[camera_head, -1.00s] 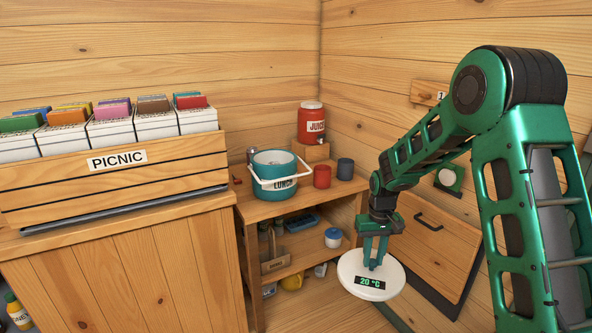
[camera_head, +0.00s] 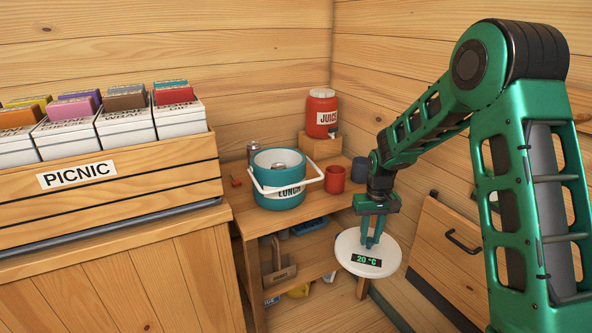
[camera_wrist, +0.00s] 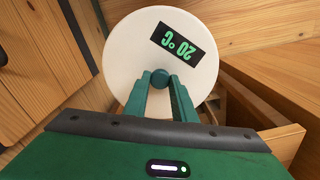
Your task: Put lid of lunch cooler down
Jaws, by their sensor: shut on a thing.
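The round white lid (camera_head: 350,248) carries a dark display reading 20 °C. My gripper (camera_head: 373,238) is shut on the knob at the lid's middle and holds it roughly level, in the air to the right of the shelf. In the wrist view the lid (camera_wrist: 130,55) fills the upper middle, with the teal fingers of my gripper (camera_wrist: 160,82) around its teal knob. The teal lunch cooler (camera_head: 280,197) stands open on the shelf top, its white handle hanging toward the front. A can shows inside it.
The shelf top (camera_head: 245,213) also bears a red mug (camera_head: 334,179), a dark mug (camera_head: 361,170), a can behind the cooler and a red juice jug (camera_head: 321,113) on a wooden block. A picnic crate (camera_head: 110,178) stands at left. Wooden walls close the corner.

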